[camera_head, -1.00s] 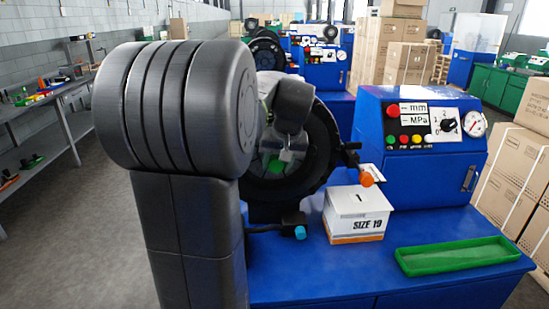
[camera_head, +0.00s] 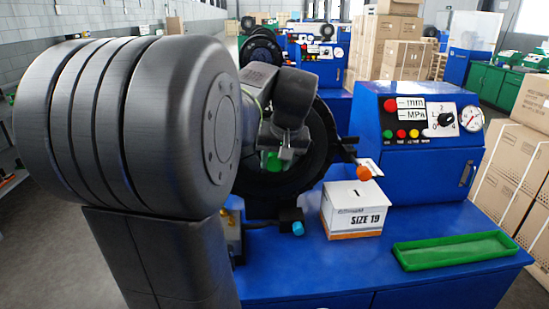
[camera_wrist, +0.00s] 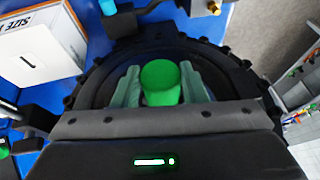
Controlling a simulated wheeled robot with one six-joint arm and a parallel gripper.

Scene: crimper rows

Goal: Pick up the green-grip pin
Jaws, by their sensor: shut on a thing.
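The green-grip pin (camera_wrist: 161,82) shows in the wrist view as a bright green round grip between my two grey fingers. My gripper (camera_head: 284,152) is shut on it, in front of the black ring of the crimper (camera_head: 325,160). In the head view the green grip (camera_head: 272,162) shows just below my gripper, partly covered by my arm. The rest of the pin is hidden.
A white box marked SIZE 19 (camera_head: 355,210) stands on the blue bench (camera_head: 300,265). An empty green tray (camera_head: 455,250) lies to its right. An orange-tipped part (camera_head: 363,173) and a cyan-tipped part (camera_head: 298,228) stick out near the ring.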

